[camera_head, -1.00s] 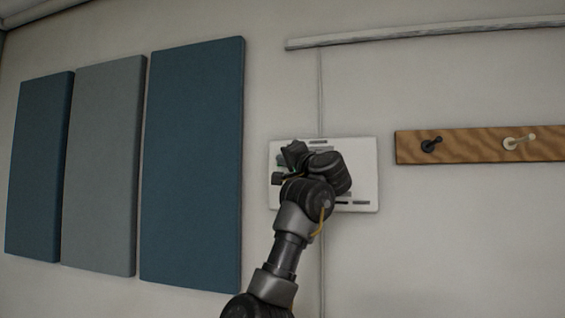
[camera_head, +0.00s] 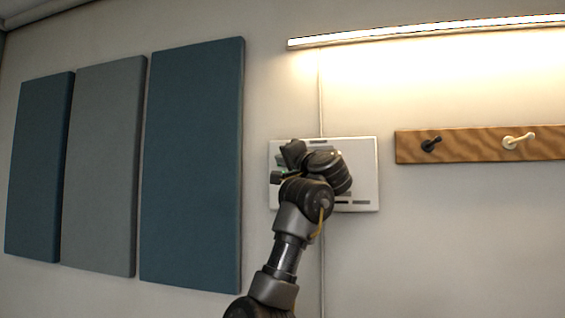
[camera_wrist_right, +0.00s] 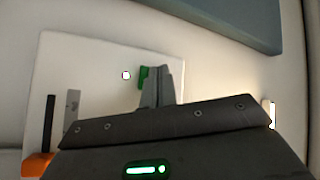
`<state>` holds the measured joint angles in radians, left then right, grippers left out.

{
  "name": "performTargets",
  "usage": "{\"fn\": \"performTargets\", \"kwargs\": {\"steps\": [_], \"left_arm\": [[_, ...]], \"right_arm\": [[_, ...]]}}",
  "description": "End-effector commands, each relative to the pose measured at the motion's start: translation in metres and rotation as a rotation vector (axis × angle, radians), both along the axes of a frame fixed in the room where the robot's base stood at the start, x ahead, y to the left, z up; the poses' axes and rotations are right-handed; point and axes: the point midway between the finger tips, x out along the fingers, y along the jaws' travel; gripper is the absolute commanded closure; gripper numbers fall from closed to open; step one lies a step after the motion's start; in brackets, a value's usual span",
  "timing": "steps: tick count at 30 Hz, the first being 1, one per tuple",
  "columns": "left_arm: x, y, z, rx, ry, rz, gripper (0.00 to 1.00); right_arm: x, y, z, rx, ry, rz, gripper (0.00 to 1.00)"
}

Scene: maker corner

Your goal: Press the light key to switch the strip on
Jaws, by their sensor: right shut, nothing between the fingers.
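The light strip (camera_head: 430,30) runs along the wall at the upper right and glows brightly. A cable drops from it to a white wall panel (camera_head: 368,170), partly hidden behind my right arm. In the right wrist view the panel (camera_wrist_right: 80,75) carries a green key (camera_wrist_right: 142,78) with a small lit indicator (camera_wrist_right: 126,75) beside it. My right gripper (camera_head: 284,165) is shut and empty at the panel. In the wrist view its fingertips (camera_wrist_right: 158,72) lie right against the green key and partly cover it; I cannot tell whether they touch. My left gripper is out of view.
An orange part (camera_wrist_right: 37,165) and a black slot (camera_wrist_right: 49,120) show on the panel in the wrist view. Blue and grey wall boards (camera_head: 190,165) hang to the left. A wooden rail (camera_head: 470,146) with two hooks is to the right.

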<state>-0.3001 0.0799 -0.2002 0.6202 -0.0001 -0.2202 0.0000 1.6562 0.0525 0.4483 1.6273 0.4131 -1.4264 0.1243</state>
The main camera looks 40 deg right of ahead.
Motion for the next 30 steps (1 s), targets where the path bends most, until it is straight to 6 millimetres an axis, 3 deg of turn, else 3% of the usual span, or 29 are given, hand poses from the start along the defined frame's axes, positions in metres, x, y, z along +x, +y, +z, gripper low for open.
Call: {"fn": "performTargets", "kwargs": {"steps": [18,30], "left_arm": [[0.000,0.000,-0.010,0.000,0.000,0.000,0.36],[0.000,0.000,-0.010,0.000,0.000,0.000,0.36]], "right_arm": [[-0.032,0.045,0.000,-0.002,-0.001,-0.002,1.00],[-0.034,0.049,0.000,0.000,0.000,0.000,1.00]]}}
